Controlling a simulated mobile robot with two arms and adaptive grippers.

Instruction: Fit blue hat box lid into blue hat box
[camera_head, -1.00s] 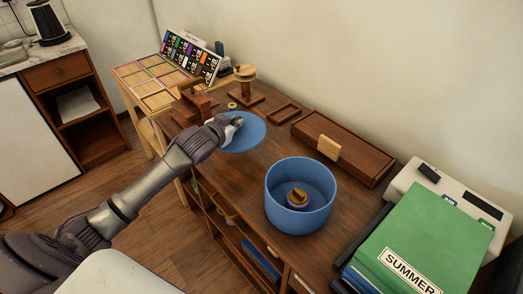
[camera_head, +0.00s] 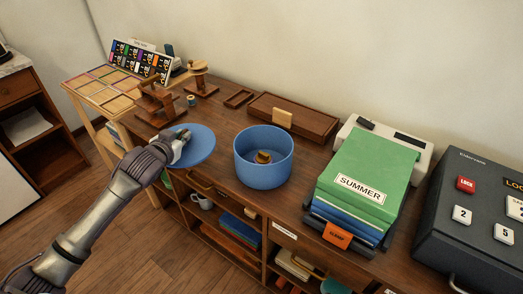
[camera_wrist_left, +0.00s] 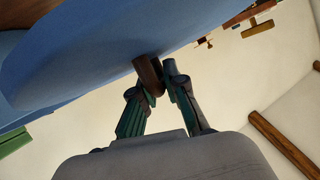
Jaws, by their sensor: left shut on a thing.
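The blue hat box lid (camera_head: 199,148) is a flat blue disc at the desk's front left in the head view. My left gripper (camera_head: 183,139) is shut on it near its left side. In the left wrist view the lid (camera_wrist_left: 210,25) spans the top, and a brown piece sits at the gripper's tips (camera_wrist_left: 160,72). The blue hat box (camera_head: 262,172) stands open and upright on the desk, right of the lid and apart from it. A small brown and gold thing (camera_head: 263,157) lies inside the box. My right gripper is not in view.
A brown wooden case (camera_head: 300,117) lies behind the box. A green SUMMER binder stack (camera_head: 365,175) and a dark keypad unit (camera_head: 480,215) stand to the right. Wooden stands (camera_head: 157,98) are behind the lid. Shelves open below the desk (camera_head: 290,212).

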